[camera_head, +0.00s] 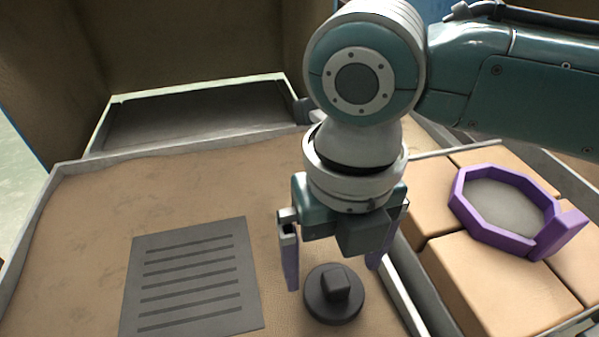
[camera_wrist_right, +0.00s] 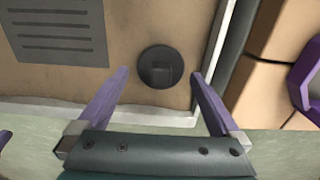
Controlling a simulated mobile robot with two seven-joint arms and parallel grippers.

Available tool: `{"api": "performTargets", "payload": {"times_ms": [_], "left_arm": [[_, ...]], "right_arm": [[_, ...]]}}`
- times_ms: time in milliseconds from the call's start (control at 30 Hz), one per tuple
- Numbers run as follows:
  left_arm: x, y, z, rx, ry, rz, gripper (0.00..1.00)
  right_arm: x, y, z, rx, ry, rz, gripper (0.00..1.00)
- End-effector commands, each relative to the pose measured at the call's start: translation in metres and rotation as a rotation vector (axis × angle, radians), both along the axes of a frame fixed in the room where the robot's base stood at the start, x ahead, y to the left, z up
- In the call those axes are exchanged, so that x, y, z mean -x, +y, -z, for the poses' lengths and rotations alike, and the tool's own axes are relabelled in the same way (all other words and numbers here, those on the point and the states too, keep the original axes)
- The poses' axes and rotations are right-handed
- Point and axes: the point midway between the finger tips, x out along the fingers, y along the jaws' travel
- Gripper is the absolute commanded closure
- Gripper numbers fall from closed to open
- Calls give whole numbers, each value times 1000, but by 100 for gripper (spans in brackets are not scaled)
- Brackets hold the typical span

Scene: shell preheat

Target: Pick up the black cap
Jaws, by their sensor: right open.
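The black cap (camera_head: 334,294) is a round dark disc with a raised block-shaped knob on top. It lies on the tan surface, near that surface's right edge. It also shows in the right wrist view (camera_wrist_right: 160,67), in front of and between the fingers. My right gripper (camera_head: 333,275) points down at the cap with its two purple fingers apart, one on each side of it in the picture. The fingers are empty and show no contact with the cap. In the right wrist view the right gripper (camera_wrist_right: 158,98) is also open. My left gripper is not in view.
A grey slotted plate (camera_head: 192,278) lies left of the cap. A purple octagonal ring (camera_head: 490,233) with a handle rests on tan blocks (camera_head: 490,290) at the right. A pale metal rail (camera_head: 405,300) runs close to the cap's right. A grey framed recess (camera_head: 200,115) lies behind.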

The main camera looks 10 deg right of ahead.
Motion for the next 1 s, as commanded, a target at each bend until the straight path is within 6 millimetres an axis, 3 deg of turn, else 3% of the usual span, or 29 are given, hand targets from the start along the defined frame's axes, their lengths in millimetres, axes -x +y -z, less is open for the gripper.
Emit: {"api": "performTargets", "payload": {"times_ms": [200, 467, 1000], "left_arm": [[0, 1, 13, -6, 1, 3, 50], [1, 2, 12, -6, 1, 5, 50], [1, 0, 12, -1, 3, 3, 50]], "right_arm": [[7, -2, 37, 2, 3, 1, 0], [6, -2, 39, 1, -1, 0, 1], [6, -2, 39, 0, -1, 1, 62]]}}
